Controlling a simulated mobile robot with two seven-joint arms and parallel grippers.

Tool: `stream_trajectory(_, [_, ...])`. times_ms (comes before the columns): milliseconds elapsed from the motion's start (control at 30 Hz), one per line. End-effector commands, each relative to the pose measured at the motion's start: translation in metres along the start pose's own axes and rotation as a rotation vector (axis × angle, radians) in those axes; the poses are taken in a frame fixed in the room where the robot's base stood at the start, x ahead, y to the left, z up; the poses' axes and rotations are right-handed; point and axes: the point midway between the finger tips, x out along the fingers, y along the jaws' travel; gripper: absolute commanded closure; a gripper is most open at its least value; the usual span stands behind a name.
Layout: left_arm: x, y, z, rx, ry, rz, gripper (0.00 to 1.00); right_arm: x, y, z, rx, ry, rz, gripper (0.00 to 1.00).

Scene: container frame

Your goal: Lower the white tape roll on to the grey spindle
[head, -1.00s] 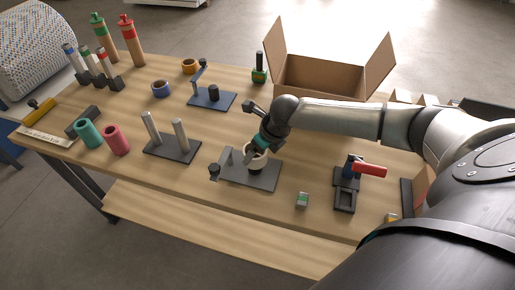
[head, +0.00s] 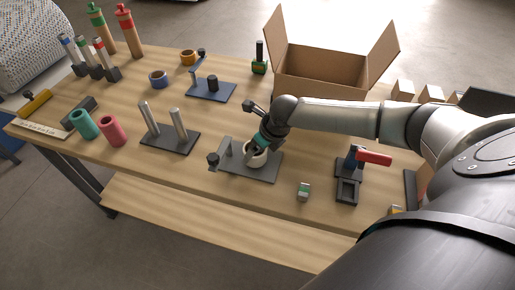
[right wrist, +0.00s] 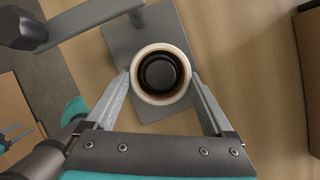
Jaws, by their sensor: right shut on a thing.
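My right gripper (head: 257,152) is shut on the white tape roll (head: 257,161), with one finger on each side of it. In the right wrist view the gripper (right wrist: 160,77) holds the roll (right wrist: 160,102) from outside. The dark spindle top (right wrist: 160,73) shows inside the roll's hole, so the roll is around it or directly over it. The spindle stands on the grey base plate (head: 262,174), whose arm and dark knob (head: 213,159) are at the left. The roll hides the spindle in the head view; its underside is hidden too. My left gripper is not in view.
A blue-based dispenser (head: 213,91) stands behind. A plate with two metal posts (head: 170,140) is to the left. A small green-and-white block (head: 304,191) and a red-handled device (head: 348,185) are to the right. An open cardboard box (head: 325,77) stands at the back.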

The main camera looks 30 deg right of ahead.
Motion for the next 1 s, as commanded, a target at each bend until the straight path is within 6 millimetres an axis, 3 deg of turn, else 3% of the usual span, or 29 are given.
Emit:
stream_trajectory(133, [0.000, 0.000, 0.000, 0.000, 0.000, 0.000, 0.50, 0.000, 0.000, 0.000, 0.000, -0.001, 0.000, 0.00])
stream_trajectory(367, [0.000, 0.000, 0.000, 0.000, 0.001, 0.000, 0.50, -0.001, 0.000, 0.000, 0.000, 0.000, 0.000, 0.00])
stream_trajectory(533, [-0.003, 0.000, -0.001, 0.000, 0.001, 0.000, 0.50, -0.012, -0.001, 0.001, 0.000, -0.001, -0.001, 0.00])
stream_trajectory(1000, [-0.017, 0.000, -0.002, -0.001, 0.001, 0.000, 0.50, -0.102, -0.001, 0.001, -0.002, -0.002, -0.003, 0.00])
